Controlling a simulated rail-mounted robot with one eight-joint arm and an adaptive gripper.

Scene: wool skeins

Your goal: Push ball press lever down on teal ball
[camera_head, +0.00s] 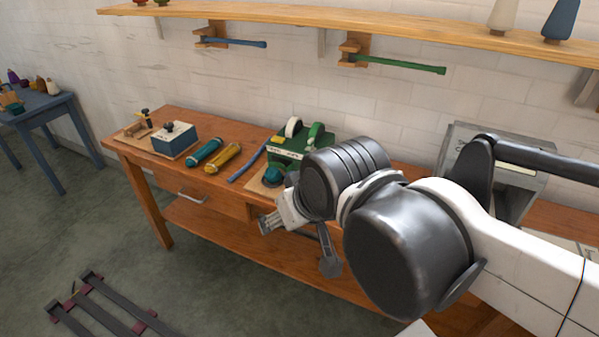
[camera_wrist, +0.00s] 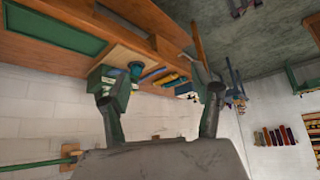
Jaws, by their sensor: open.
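A round teal ball (camera_head: 272,177) sits on a light wooden board (camera_head: 257,186) on the workbench, partly hidden behind my arm. A blue bar (camera_head: 246,164), which looks like the press lever, slants along the board's left side; I cannot tell its exact height or whether it touches the ball. My gripper (camera_head: 268,223) is in front of the bench edge, on the near side of the ball and apart from it. In the wrist view, which looks upside down, my gripper (camera_wrist: 158,76) is open and empty, with the teal ball (camera_wrist: 136,70) beyond it, between its fingers.
A green machine (camera_head: 286,158) stands behind the ball. A teal skein (camera_head: 204,152), a yellow skein (camera_head: 222,158) and a blue box (camera_head: 174,140) lie to the left on the workbench (camera_head: 238,197). Blue (camera_head: 236,43) and green (camera_head: 400,64) levers hang on the wall.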

